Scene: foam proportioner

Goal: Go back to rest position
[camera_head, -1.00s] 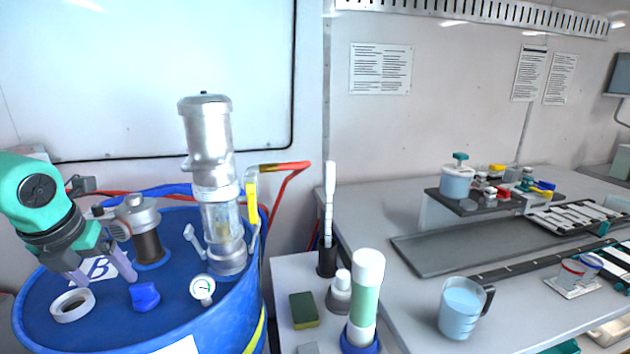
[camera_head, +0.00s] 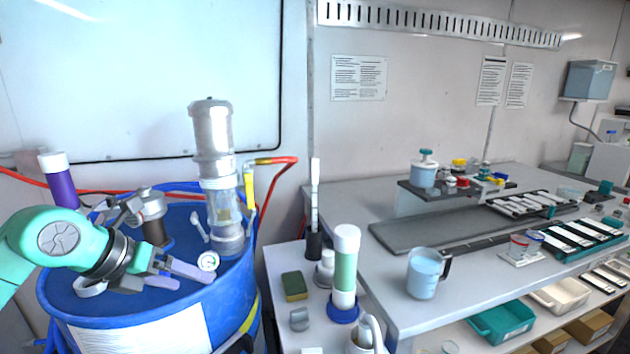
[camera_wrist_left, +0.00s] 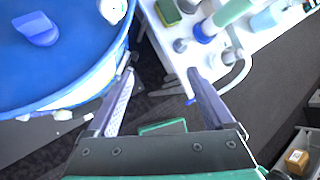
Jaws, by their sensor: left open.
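My left gripper (camera_head: 195,279) reaches over the blue drum (camera_head: 215,318) from the left in the head view, its fingers pointing right near the small round gauge (camera_head: 208,261). It is open with nothing between its fingers. In the left wrist view the open fingers (camera_wrist_left: 161,72) hang above dark floor, between the drum and the white side table (camera_wrist_left: 190,55). A blue piece (camera_wrist_left: 38,30) lies on the drum top there; my gripper appears to hide it in the head view. My right gripper is in neither view.
A clear cylinder pump (camera_head: 214,170) stands on the drum, with a brown-bodied fitting (camera_head: 153,222) behind my wrist. A white ring (camera_head: 90,287) lies by my arm. The side table holds a green-and-white bottle (camera_head: 345,265) and a sponge (camera_head: 294,286). A measuring jug (camera_head: 425,273) stands on the bench.

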